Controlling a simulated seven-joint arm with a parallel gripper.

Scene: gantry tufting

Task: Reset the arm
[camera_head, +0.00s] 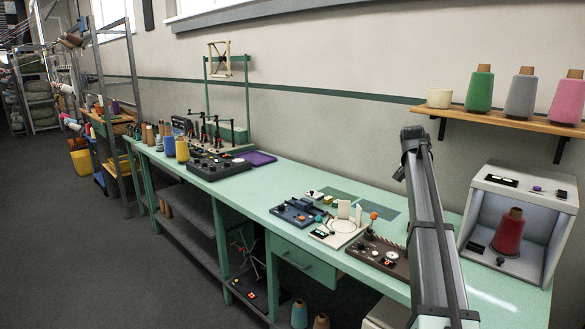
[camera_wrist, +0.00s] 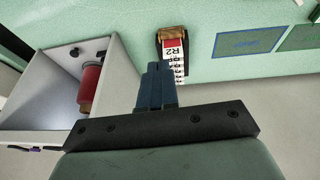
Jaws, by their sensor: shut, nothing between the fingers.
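My gripper (camera_wrist: 156,72) shows in the wrist view, its two dark blue fingers together and empty. It is above the green bench (camera_wrist: 222,30), with its tips just below a brown-edged block with a red "R2" label (camera_wrist: 173,48). I cannot tell whether the fingers touch that block. In the head view, my grey arm rises in front of the right part of the bench, and the gripper itself cannot be made out there.
A grey open box (camera_head: 551,216) with a red yarn cone (camera_head: 508,234) stands at the bench's right end. A brown control panel (camera_head: 377,256), a white plate with a ring (camera_head: 341,229) and a blue device (camera_head: 297,211) lie left of my arm. A shelf (camera_head: 515,122) holds several cones.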

